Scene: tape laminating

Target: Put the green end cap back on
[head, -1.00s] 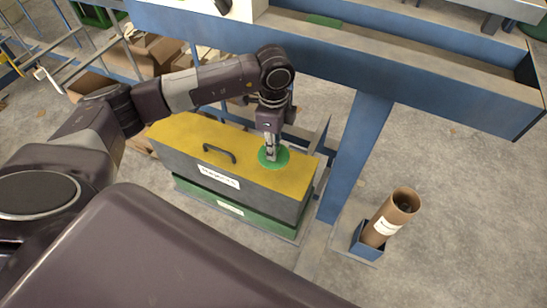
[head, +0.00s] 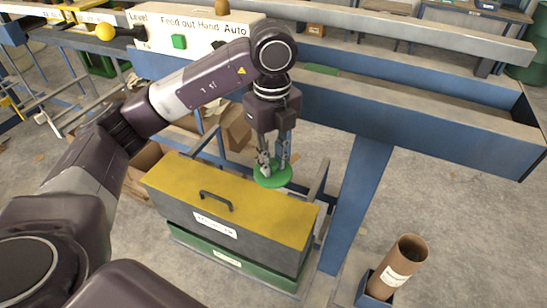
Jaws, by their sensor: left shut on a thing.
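The green end cap (head: 272,178) is a flat green disc above the far right part of the yellow lid. My left gripper (head: 273,164) points down and is shut on the cap's middle. The cap looks raised off the lid. A brown cardboard tube (head: 399,267) stands tilted in a blue holder (head: 373,291) at the lower right. Its upper end is open and dark inside. My right gripper is not in view.
The box with a yellow lid (head: 255,204) has a black handle (head: 216,200) on top. A blue post (head: 352,205) stands between the box and the tube. A blue beam frame (head: 400,130) crosses behind. A control panel (head: 190,30) is at the top left.

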